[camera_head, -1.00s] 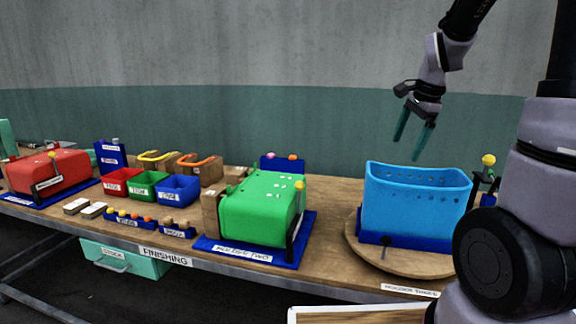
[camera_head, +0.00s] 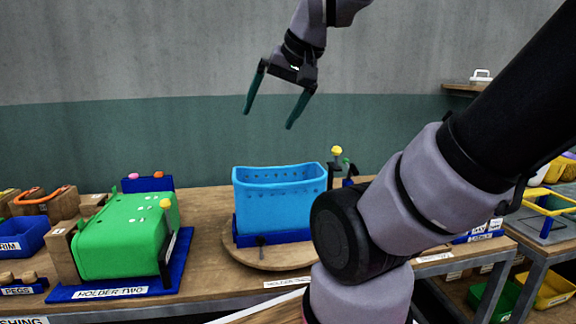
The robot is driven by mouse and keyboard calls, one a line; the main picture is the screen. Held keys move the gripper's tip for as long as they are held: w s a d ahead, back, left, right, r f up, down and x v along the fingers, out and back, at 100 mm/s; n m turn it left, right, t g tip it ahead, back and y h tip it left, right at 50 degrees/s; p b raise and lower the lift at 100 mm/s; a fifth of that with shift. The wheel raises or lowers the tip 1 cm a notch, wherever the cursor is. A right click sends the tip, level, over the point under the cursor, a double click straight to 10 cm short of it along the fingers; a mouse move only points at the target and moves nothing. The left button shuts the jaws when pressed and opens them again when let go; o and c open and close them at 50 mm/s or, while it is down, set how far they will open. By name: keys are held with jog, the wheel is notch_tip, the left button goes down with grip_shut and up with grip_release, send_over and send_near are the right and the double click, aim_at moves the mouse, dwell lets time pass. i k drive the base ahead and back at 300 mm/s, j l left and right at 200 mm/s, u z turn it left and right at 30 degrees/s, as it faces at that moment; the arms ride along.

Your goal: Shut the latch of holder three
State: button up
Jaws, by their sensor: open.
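Holder three is the blue base (camera_head: 274,239) on a round wooden turntable (camera_head: 262,259), with a light blue perforated bin (camera_head: 280,201) in it. A label in front reads as holder three, partly hidden by my arm. A dark post with a yellow knob (camera_head: 336,151) stands at the bin's right side; it may be the latch. A small dark peg (camera_head: 261,241) is at the base's front. My gripper (camera_head: 268,110) is open and empty, pointing down, well above and behind the bin's top edge in the picture.
Holder two (camera_head: 110,292) with a green part (camera_head: 120,235) stands to the left. Blue bins and wooden blocks are further left. At the right are another table with a yellow frame (camera_head: 545,200) and green and yellow bins below. My arm hides the area right of the turntable.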

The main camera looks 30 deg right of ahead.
aim_at(336, 150)
jog(key=k+l, duration=0.15)
jog(key=l, duration=0.15)
jog(key=k+l, duration=0.1)
jog(key=l, duration=0.25)
jog(key=k+l, duration=0.15)
jog(key=l, duration=0.15)
jog(key=k+l, duration=0.1)
jog(key=l, duration=0.25)
jog(key=k+l, duration=0.15)
jog(key=l, duration=0.15)
